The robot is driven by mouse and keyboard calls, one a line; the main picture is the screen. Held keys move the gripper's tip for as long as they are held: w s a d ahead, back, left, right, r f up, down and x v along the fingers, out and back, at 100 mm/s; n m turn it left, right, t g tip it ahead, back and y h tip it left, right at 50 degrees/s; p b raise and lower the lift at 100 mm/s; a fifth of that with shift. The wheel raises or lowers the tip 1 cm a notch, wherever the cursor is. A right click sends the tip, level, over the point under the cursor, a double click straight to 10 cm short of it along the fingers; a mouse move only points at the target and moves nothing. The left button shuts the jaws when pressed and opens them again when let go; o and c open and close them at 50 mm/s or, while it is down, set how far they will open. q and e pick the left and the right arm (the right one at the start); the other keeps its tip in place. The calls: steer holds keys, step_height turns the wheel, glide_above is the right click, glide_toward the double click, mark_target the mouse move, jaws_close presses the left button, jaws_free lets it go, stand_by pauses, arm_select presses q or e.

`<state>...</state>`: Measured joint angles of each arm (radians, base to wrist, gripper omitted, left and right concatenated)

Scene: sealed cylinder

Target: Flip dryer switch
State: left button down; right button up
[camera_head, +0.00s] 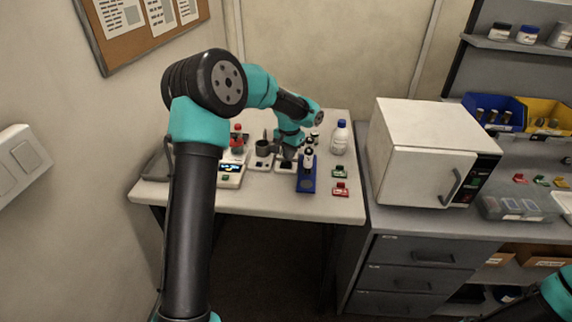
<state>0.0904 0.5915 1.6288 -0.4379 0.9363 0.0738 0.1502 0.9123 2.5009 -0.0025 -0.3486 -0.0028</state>
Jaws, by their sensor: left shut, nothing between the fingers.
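My left gripper (288,153) is shut and empty. It points down over a small white device with a dark top (284,165) on the white table; whether it touches the device cannot be told. A white box-shaped appliance (412,172) with a handled door and a dark control panel (478,178) stands on the counter to the right. It looks like a drying oven, but no switch can be made out clearly on it. Only a teal piece of my right arm shows in the lower right corner; its gripper is out of view.
The table (270,203) also holds a blue stand (307,180), a scale with a lit display (230,172), a white bottle with a blue cap (340,138), a red-capped bottle (237,139), and small red (340,189) and green (339,171) items. The table's front strip is clear.

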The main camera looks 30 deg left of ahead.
mark_target(289, 163)
arm_select(q)
steer(key=shift+f, duration=1.3)
stand_by(1.5)
steer(key=shift+r, duration=0.1)
steer(key=shift+r, duration=3.45)
steer(key=shift+d, duration=0.1)
